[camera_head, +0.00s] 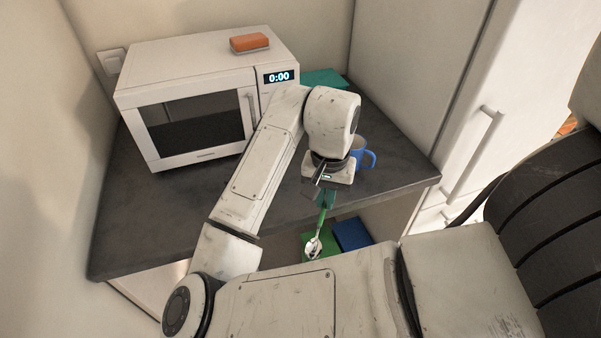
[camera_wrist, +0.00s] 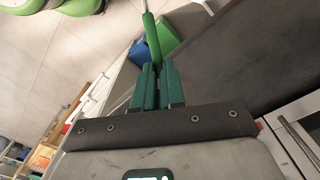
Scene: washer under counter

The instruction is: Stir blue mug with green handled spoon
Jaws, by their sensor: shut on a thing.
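The green handled spoon (camera_head: 321,219) is in my gripper (camera_head: 326,196), in front of the counter's front edge. Its metal bowl points down and toward the camera. In the wrist view the green handle (camera_wrist: 152,38) sticks out from between the green fingers of my gripper (camera_wrist: 153,70), which are shut on it. The blue mug (camera_head: 369,159) stands upright on the counter, behind and right of my gripper. I cannot make out the mug in the wrist view.
A white microwave (camera_head: 190,102) with an orange sponge-like block (camera_head: 249,42) on top stands at the back left of the dark counter (camera_head: 400,165). A green item (camera_head: 322,78) lies at the back. Blue (camera_head: 352,235) and green flat items lie below the counter. A white fridge (camera_head: 505,80) is right.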

